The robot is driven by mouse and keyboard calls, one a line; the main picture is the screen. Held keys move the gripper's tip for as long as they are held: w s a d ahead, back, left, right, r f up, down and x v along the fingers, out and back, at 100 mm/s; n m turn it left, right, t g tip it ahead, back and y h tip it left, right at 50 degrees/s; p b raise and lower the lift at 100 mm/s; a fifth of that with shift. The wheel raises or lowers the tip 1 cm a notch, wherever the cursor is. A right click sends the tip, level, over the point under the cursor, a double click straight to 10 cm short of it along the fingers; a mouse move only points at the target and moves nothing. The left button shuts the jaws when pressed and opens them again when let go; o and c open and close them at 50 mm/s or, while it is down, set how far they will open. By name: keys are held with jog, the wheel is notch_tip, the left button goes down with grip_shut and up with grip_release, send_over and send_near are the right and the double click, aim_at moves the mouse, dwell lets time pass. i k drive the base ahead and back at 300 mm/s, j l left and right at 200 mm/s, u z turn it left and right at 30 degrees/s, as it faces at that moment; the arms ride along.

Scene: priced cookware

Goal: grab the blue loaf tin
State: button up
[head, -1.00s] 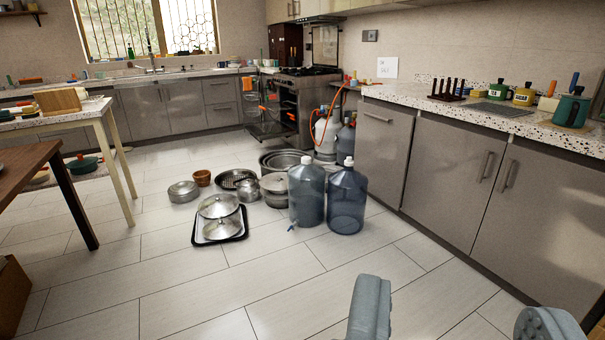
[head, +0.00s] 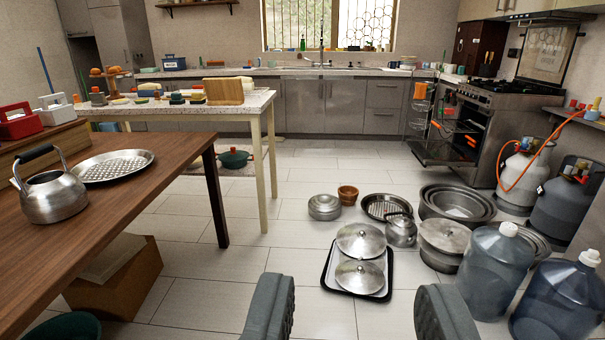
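My gripper (head: 357,300) is open and empty. Its two grey fingers stand wide apart at the bottom of the head view, with floor tiles between them. I cannot pick out a blue loaf tin with certainty. A small dark blue box-like thing (head: 173,64) sits far off on the back counter at the upper left, too small to tell what it is. My gripper is far from it and touches nothing.
A wooden table (head: 130,215) with a kettle (head: 52,194) and perforated tray stands at left. A pale-topped table (head: 262,100) is behind it. Lids on a black tray (head: 333,290), pots and water bottles (head: 494,268) crowd the floor at right. Tiled floor between is clear.

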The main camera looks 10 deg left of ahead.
aim_at(141, 93)
jog(key=i+u, duration=0.25)
jog(key=i, duration=0.6)
jog(key=i+l+u, duration=0.25)
jog(key=i, duration=0.55)
jog(key=i+j, duration=0.15)
jog(key=i, duration=0.3)
jog(key=i+j, duration=0.15)
jog(key=i, duration=0.3)
jog(key=i+j+u, duration=0.1)
jog(key=i, duration=0.4)
